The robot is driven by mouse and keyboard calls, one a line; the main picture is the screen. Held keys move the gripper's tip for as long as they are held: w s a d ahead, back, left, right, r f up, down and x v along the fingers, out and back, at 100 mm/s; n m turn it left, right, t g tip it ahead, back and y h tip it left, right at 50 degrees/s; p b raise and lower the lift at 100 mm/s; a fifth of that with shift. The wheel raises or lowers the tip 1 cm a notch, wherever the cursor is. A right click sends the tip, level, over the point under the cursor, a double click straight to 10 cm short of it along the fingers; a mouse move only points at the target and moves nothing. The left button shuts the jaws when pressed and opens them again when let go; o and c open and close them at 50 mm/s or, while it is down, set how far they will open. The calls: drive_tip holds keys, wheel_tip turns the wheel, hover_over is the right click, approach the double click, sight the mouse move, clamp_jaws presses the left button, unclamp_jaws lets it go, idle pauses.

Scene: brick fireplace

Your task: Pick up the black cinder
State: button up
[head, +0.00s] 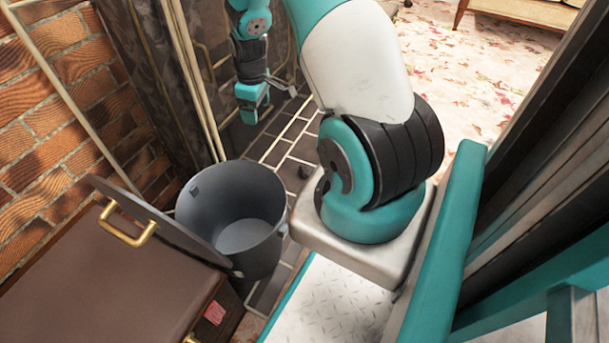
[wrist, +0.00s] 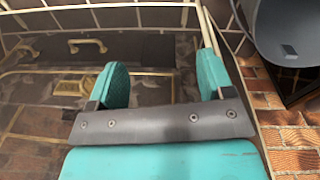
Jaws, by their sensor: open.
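My gripper (head: 251,104) hangs in front of the dark fireplace front, beyond the grey bucket in the head view. In the wrist view its two teal fingers (wrist: 162,82) stand wide apart with nothing between them. No cinder can be made out clearly in the wrist view.
A grey bucket (head: 240,215) stands open and looks empty, with a dark lid leaning beside it; it also shows in the wrist view (wrist: 285,30). A brown case (head: 95,270) with brass handles is at lower left. Brass-framed fireplace doors (wrist: 85,75) lie beyond my fingers.

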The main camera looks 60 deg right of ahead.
drive_tip(key=s+d+f+n, duration=0.1)
drive_tip(key=s+d+f, duration=0.3)
drive_tip(key=d+f, duration=0.5)
hover_over(304, 168)
wheel_tip(304, 168, down, 7)
drive_tip(key=shift+n+g+y, duration=0.3)
drive_tip(key=shift+n+g, duration=0.1)
drive_tip(key=shift+n, duration=0.1)
wheel_tip(304, 168, down, 12)
drive_tip(key=b, duration=0.7)
drive_tip(key=shift+s+r+b, duration=0.1)
drive_tip(key=shift+r+b, duration=0.1)
drive_tip(key=shift+b, duration=0.15)
wheel_tip(304, 168, down, 6)
drive_tip(key=b, duration=0.5)
drive_tip(key=shift+r, duration=0.2)
drive_tip(key=c, duration=1)
